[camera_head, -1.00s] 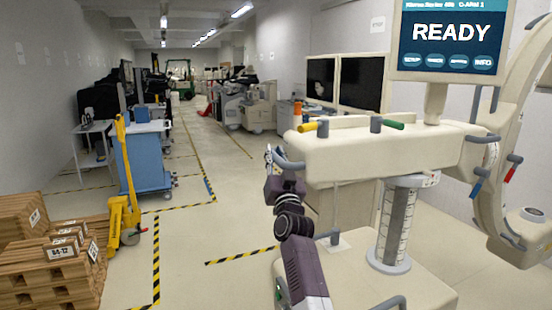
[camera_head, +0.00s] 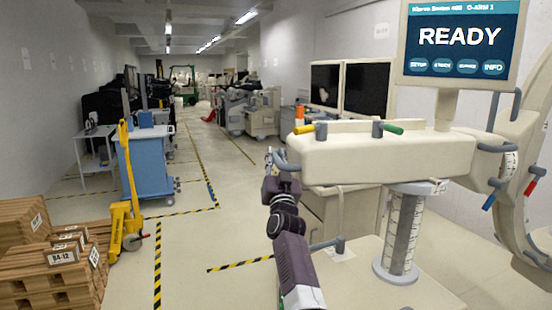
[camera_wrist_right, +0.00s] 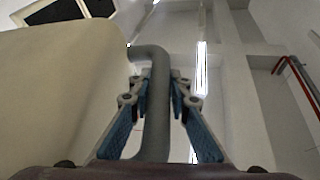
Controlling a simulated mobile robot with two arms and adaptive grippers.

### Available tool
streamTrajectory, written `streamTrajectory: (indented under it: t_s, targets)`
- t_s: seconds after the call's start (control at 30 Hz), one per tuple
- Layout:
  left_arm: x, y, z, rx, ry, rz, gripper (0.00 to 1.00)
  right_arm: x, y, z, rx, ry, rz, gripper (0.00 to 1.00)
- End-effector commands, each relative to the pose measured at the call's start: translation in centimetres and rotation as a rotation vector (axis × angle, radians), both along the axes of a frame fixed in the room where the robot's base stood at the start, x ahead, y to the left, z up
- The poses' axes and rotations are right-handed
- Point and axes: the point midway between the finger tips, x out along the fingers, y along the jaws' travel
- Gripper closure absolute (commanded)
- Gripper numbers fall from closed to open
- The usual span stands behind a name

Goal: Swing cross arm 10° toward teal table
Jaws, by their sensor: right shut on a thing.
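The cross arm (camera_head: 390,154) is a long beige beam on a grey column marked with a scale (camera_head: 404,230). A curved grey handle (camera_head: 285,163) sticks out at its left end. My right gripper (camera_head: 269,160) is shut on this handle. In the right wrist view, the two blue-padded fingers of the gripper (camera_wrist_right: 161,90) stand on either side of the grey handle bar (camera_wrist_right: 157,110), with the beige beam end at left. I cannot identify a teal table for certain; a blue cart (camera_head: 147,165) stands at left. My left gripper is not in view.
A READY screen (camera_head: 459,42) stands above the beam, and the big C-shaped arm (camera_head: 530,160) is at right. A yellow pallet jack (camera_head: 126,205) and wooden pallets (camera_head: 50,255) are at left. Floor between them and the column is clear, with striped tape.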

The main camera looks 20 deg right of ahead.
Motion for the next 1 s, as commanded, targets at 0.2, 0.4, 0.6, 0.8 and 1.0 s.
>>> streamTrajectory:
  t_s: [0.2, 0.4, 0.6, 0.8, 1.0]
  targets:
    - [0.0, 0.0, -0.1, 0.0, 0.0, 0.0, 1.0, 0.3, 0.2, -2.2, 0.001, 0.033, 0.005, 0.72]
    - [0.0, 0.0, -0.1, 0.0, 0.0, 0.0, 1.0, 0.2, 0.2, -1.6, 0.0, 0.024, 0.005, 0.66]
    - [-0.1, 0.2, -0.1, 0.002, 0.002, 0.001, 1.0, 0.1, 0.2, -1.4, 0.0, 0.02, 0.004, 0.66]
    - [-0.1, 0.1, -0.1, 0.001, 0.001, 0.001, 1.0, -0.5, 0.4, -1.6, -0.001, 0.019, 0.005, 0.66]
    - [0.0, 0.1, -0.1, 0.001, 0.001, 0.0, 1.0, -1.5, 0.6, -2.0, -0.001, 0.019, 0.005, 0.66]
